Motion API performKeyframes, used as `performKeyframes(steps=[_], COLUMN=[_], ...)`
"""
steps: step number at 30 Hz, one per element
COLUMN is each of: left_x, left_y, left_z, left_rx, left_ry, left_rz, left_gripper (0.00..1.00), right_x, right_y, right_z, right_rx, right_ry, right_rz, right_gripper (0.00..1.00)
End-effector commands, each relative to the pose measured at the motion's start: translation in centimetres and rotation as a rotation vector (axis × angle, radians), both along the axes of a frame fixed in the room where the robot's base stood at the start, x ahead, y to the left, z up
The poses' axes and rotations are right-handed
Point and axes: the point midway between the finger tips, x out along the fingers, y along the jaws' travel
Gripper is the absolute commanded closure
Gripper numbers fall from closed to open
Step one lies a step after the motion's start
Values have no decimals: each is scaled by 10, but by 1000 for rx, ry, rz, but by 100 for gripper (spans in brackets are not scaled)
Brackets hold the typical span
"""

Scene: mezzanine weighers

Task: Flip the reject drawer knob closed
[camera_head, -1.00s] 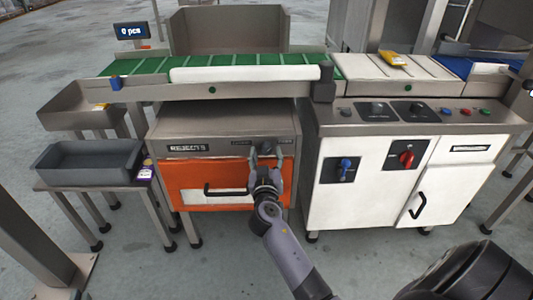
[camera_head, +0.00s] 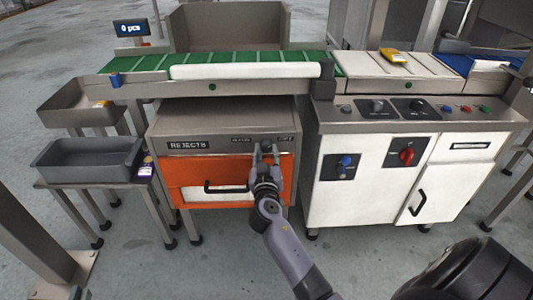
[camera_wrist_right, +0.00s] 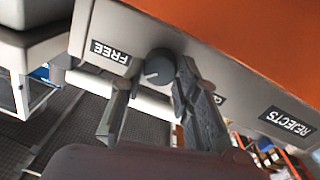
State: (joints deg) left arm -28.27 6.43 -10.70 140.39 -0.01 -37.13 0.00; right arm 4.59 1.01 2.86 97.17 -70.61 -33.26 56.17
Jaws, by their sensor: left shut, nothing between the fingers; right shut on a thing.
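The reject drawer unit (camera_head: 228,167) has an orange front, a black handle (camera_head: 226,187) and a grey top strip marked REJECTS (camera_head: 187,145). In the right wrist view a round grey knob (camera_wrist_right: 159,68) sits on that strip between a FREE label (camera_wrist_right: 110,52) and a second, partly covered label. My right gripper (camera_head: 265,150) is at the right end of the strip and hides the knob in the head view. In the right wrist view its fingers (camera_wrist_right: 155,105) are around the knob, shut on it; the right finger covers part of it. My left gripper is not in view.
A white cabinet (camera_head: 370,190) with a blue knob (camera_head: 345,162) and a red knob (camera_head: 406,155) stands close on the right. A green conveyor (camera_head: 230,60) runs above. A grey bin (camera_head: 88,160) is on the left stand. Floor in front is open.

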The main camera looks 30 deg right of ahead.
Motion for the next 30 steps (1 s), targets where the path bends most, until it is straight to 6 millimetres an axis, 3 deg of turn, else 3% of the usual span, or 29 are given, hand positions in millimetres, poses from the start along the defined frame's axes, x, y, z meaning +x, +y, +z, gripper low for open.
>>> performKeyframes(steps=[8,19,30], left_x=[4,10,9], left_y=[-4,-9,-7], left_z=[11,34,29], left_rx=[-18,-47,-39], left_ry=[-70,-187,-153], left_rz=[-7,-15,-11], left_gripper=[100,100,100], right_x=[0,0,1], right_y=[0,0,0], right_z=[0,0,1], right_rx=[-98,-376,-677], right_ry=[58,228,411], right_rz=[0,1,1], right_gripper=[99,99,99])
